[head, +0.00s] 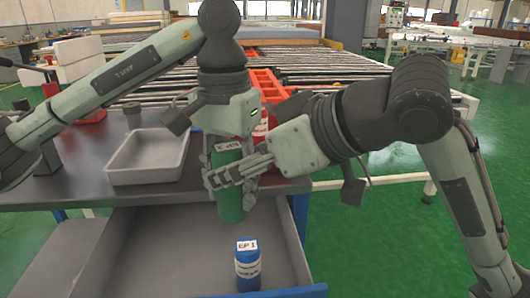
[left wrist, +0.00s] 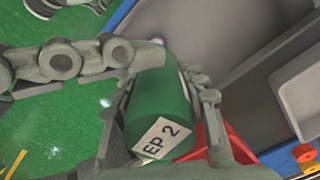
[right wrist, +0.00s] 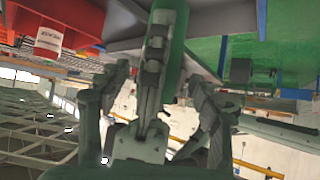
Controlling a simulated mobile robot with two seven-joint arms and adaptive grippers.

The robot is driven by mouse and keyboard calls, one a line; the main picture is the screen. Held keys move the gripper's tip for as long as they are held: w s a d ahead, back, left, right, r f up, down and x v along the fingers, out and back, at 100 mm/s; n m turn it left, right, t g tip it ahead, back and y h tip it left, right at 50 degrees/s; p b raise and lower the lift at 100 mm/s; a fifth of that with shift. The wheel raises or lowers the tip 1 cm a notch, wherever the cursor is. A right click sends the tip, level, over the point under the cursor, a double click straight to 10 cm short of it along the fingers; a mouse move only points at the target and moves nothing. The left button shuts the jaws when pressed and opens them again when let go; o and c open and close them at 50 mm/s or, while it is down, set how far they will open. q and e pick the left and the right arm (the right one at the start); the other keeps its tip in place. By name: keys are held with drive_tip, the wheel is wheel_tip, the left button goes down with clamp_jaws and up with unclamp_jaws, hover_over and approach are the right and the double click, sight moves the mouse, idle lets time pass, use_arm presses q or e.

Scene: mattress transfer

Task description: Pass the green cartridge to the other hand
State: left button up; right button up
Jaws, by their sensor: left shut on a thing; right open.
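The green cartridge (head: 229,184) hangs upright over the open drawer. My left gripper (head: 227,143) comes down from above and is shut on its upper end. In the left wrist view the cartridge (left wrist: 158,108) sits between the left fingers, its end label reading EP 2. My right gripper (head: 236,174) is open and comes in from the right, with its fingers beside the cartridge's middle. In the right wrist view the cartridge (right wrist: 178,45) shows beyond the open fingers, partly hidden by a grey finger. I cannot tell whether the right fingers touch it.
A blue cartridge (head: 247,264) labelled EP 1 stands in the grey drawer (head: 150,257) below. A grey tray (head: 112,166) lies on the dark bench (head: 70,190) at left. A red bin (head: 266,84) holding a red cartridge (head: 261,130) is behind the grippers. Green floor is open at right.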

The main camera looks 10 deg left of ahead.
drive_tip(key=shift+x, duration=1.7)
drive_tip(key=c, duration=1.4)
use_arm(q)
drive_tip(key=o, duration=1.4)
drive_tip(key=shift+c, duration=0.2)
use_arm(e)
drive_tip(key=shift+r, duration=0.1)
drive_tip(key=shift+c, duration=0.2)
